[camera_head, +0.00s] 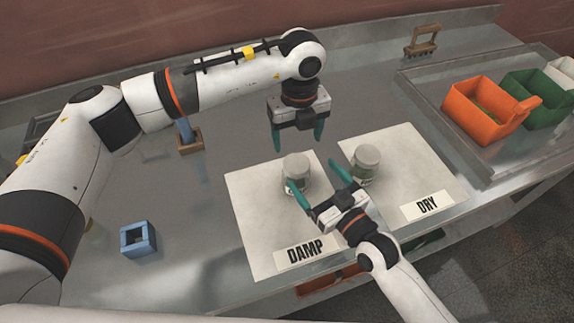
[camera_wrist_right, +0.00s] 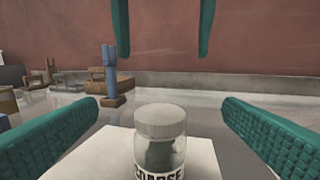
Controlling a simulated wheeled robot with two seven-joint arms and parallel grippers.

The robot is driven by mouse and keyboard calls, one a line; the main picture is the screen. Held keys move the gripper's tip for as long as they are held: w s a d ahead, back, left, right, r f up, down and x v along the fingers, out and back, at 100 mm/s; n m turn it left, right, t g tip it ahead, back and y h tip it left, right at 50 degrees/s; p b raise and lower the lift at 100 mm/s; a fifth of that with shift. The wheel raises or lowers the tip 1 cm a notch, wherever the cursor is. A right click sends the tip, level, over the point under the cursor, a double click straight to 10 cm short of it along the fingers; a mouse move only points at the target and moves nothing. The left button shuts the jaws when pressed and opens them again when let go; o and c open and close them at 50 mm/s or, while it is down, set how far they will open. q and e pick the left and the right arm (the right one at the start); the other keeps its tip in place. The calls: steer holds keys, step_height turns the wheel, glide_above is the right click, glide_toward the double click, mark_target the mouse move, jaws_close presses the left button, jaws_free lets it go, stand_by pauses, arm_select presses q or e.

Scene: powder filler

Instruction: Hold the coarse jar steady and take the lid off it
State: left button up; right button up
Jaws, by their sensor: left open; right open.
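The coarse jar (camera_head: 296,180) stands upright on the white DAMP mat (camera_head: 255,205), a clear jar with a grey lid (camera_head: 296,160) on top. In the right wrist view the jar (camera_wrist_right: 160,155) shows a partly cut-off "COARSE" label, with its lid (camera_wrist_right: 160,120) on. My right gripper (camera_head: 317,180) is open, low and level, facing the jar; the jar appears centred between its spread fingers, apart from both. My left gripper (camera_head: 298,145) is open and points down above the jar, its fingers empty; they also hang at the top of the right wrist view (camera_wrist_right: 163,52).
A second lidded jar (camera_head: 366,164) stands on the DRY mat (camera_head: 415,170) close to the right gripper. A tray (camera_head: 440,105) with orange (camera_head: 475,115) and green (camera_head: 535,95) bins is at right.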

mark_target(305, 184)
arm_select(q)
steer(key=shift+s, duration=0.1)
arm_select(e)
step_height(305, 184, down, 7)
steer(key=shift+d, duration=0.1)
steer(key=x, duration=0.7)
steer(key=shift+w+f, duration=0.15)
steer(key=shift+f, duration=0.2)
steer(key=shift+c, duration=0.5)
